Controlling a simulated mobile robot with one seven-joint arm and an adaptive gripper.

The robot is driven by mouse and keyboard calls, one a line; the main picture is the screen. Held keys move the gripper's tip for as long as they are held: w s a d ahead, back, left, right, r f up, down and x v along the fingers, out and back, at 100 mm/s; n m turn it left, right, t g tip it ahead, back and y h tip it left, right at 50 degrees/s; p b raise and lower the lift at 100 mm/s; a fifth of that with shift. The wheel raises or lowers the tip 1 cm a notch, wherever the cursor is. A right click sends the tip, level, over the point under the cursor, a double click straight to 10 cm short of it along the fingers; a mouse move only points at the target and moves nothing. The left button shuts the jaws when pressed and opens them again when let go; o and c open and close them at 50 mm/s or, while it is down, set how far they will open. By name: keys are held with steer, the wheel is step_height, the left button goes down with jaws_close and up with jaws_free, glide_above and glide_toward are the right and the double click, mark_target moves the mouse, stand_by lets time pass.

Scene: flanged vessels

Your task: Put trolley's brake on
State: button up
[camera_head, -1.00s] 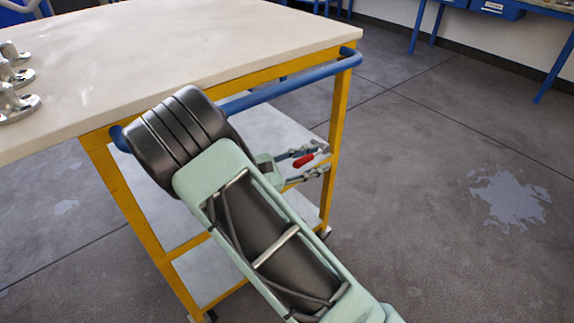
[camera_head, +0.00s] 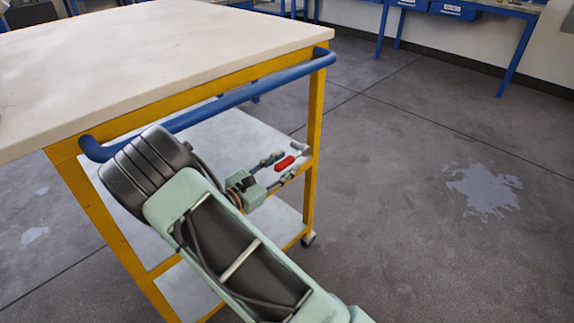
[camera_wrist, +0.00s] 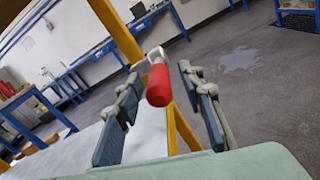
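The trolley has a pale top (camera_head: 150,60), a yellow frame (camera_head: 316,110) and a blue push bar (camera_head: 210,110). Its brake lever has a red grip (camera_head: 284,163), beside the yellow corner post above the middle shelf. My gripper (camera_head: 277,169) is at the lever, its fingers open on either side of the red grip. In the wrist view the red grip (camera_wrist: 159,85) stands between the open fingers (camera_wrist: 160,92), with a gap on both sides. A silvery bracket (camera_wrist: 157,56) shows behind the grip.
The trolley's white shelves (camera_head: 225,140) lie beside my arm, and a caster (camera_head: 308,238) shows at the lower corner. The grey floor to the right is clear, with a pale patch (camera_head: 482,190). Blue benches (camera_head: 515,50) stand along the far wall.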

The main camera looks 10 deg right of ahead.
steer(key=shift+w+d, duration=0.35)
steer(key=shift+d, duration=0.15)
jaws_close()
